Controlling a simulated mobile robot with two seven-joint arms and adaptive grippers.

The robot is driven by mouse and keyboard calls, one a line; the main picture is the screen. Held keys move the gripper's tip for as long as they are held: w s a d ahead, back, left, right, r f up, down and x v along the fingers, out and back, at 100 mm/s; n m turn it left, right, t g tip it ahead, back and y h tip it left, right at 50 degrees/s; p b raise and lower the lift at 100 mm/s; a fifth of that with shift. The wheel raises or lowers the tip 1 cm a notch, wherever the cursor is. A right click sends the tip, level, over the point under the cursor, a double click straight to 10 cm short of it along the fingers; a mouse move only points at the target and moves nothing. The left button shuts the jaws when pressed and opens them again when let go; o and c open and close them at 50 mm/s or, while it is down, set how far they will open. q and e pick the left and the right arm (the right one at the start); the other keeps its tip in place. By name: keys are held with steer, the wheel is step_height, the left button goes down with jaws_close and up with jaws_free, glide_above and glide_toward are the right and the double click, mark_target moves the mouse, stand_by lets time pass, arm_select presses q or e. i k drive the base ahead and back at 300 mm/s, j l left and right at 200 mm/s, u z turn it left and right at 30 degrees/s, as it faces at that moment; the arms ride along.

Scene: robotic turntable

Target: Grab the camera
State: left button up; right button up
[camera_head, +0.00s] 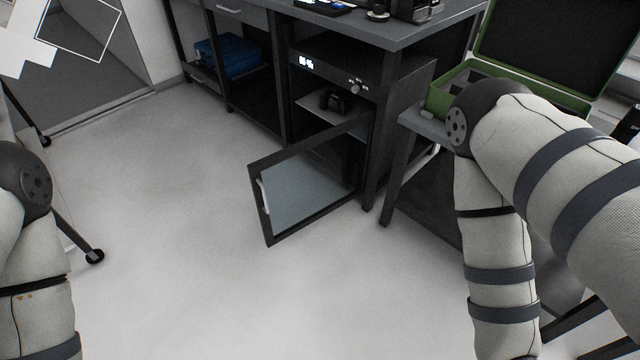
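A small black camera (336,101) sits on a light shelf inside a dark cabinet, below a panel with a lit display. The cabinet's glass door (312,184) stands open, swung out toward the left over the floor, with a pale handle on its free edge. Links of my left arm show at the left edge and links of my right arm show at the right, but neither gripper is in view. The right arm is well to the right of the cabinet opening.
A blue case (229,56) lies on a shelf left of the cabinet. An open green case (468,78) stands on a grey table at the right, partly hidden by my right arm. The pale floor (165,190) in front and to the left is clear.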

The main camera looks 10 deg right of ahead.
mark_target(337, 101)
steer(key=i+j+z, duration=0.2)
steer(key=i+z, duration=0.2)
steer(key=i+j+z, duration=0.65)
steer(key=z, duration=0.15)
steer(key=i+j+z, duration=0.2)
steer(key=j+z, duration=0.2)
steer(key=j, duration=0.15)
steer(key=i+j+z, duration=0.15)
steer(key=j+z, duration=0.25)
steer(key=j, duration=0.15)
steer(key=i+j+z, duration=0.1)
steer(key=j+z, duration=0.3)
steer(key=j, duration=0.2)
steer(key=j+z, duration=0.4)
steer(key=j, duration=0.2)
steer(key=k+j+z, duration=0.15)
steer(key=j+z, duration=0.25)
steer(key=j, duration=0.15)
